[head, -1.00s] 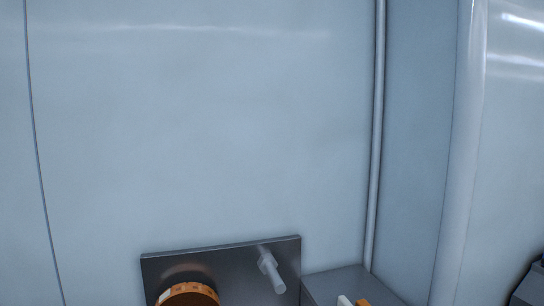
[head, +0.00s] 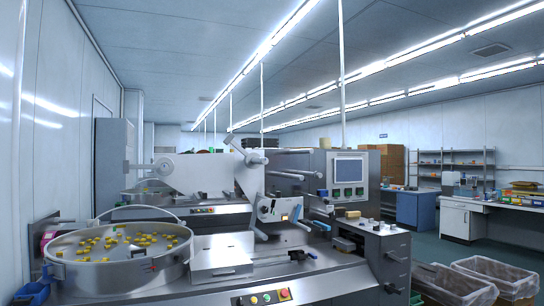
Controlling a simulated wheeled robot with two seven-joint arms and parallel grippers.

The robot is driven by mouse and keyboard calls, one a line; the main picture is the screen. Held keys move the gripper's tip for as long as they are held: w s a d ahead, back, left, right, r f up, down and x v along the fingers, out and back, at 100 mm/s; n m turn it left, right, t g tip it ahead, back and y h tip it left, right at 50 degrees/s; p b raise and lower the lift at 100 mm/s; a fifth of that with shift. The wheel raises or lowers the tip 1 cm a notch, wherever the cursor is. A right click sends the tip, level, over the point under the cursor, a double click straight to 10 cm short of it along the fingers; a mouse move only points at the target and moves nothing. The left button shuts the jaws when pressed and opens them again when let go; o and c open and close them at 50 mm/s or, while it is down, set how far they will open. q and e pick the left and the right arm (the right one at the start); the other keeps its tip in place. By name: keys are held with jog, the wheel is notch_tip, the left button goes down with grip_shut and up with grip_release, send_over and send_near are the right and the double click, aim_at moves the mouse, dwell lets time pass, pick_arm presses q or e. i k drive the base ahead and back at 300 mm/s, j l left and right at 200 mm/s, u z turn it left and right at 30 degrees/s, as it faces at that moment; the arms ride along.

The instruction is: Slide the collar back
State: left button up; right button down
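No collar can be made out for certain in the head view. Neither of my grippers shows in the head view.
A round steel bowl (head: 75,268) with several yellow pieces stands at the left. A control cabinet with a screen (head: 348,170) stands behind. Two lined bins (head: 495,277) are at the lower right. A blue cabinet (head: 416,210) and shelves stand beyond.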

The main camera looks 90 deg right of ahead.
aim_at(247, 156)
jog(key=z, duration=2.7)
jog(key=i+z, duration=0.2)
jog(key=i, duration=0.2)
jog(key=i+j+z, duration=0.2)
jog(key=i, duration=0.25)
